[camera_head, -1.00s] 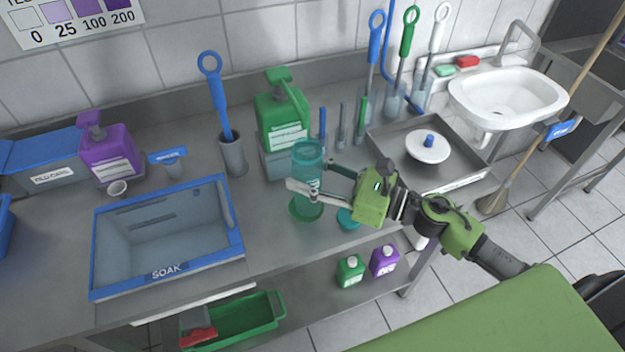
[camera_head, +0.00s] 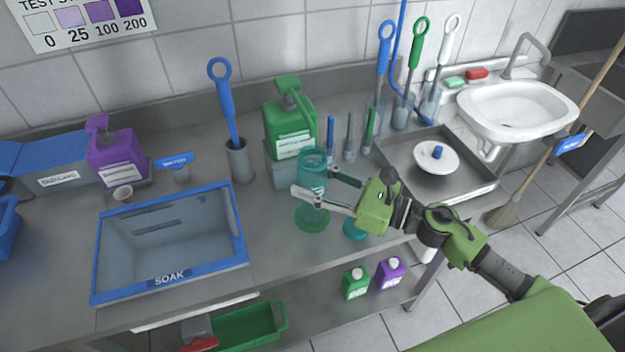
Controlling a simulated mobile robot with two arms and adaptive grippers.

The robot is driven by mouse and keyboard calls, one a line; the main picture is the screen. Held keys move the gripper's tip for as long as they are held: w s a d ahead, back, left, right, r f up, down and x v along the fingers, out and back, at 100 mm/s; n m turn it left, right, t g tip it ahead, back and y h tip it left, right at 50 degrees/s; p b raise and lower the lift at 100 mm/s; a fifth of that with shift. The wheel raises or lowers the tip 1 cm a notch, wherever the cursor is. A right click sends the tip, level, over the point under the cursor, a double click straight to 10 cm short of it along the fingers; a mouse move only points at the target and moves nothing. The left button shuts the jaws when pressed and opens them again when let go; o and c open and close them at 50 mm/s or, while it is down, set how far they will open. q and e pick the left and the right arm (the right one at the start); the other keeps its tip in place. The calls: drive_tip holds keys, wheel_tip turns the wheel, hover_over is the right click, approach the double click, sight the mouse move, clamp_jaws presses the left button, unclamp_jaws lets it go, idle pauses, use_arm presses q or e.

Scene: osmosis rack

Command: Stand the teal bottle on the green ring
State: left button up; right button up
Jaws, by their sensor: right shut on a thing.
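The teal bottle (camera_head: 312,170) is see-through and looks upright, without a cap. My right gripper (camera_head: 317,187) is shut on it, with one finger in front and the other at its right side. The green ring (camera_head: 312,219) lies on the steel counter directly below the bottle in the picture. The front finger hides the bottle's lower part, so I cannot tell whether its base touches the ring. A teal cap (camera_head: 355,230) lies on the counter to the right of the ring. My left gripper is not in view.
A green jug (camera_head: 290,125) on a grey block stands close behind the bottle. A blue-rimmed soak basin (camera_head: 240,225) is at left, and a steel tray (camera_head: 470,188) at right. A grey brush holder (camera_head: 238,162) and several upright tools stand behind.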

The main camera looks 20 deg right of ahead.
sight(326, 189)
drive_tip(key=shift+f+b, duration=0.35)
idle(0.4)
drive_tip(key=o, duration=2)
drive_tip(key=shift+c, duration=0.2)
drive_tip(key=shift+s+d+f+b, duration=0.1)
drive_tip(key=shift+s+d+b, duration=0.25)
drive_tip(key=shift+b+v, duration=0.95)
drive_tip(key=shift+v, duration=1.15)
drive_tip(key=shift+b+v, duration=0.35)
drive_tip(key=shift+v, duration=2.1)
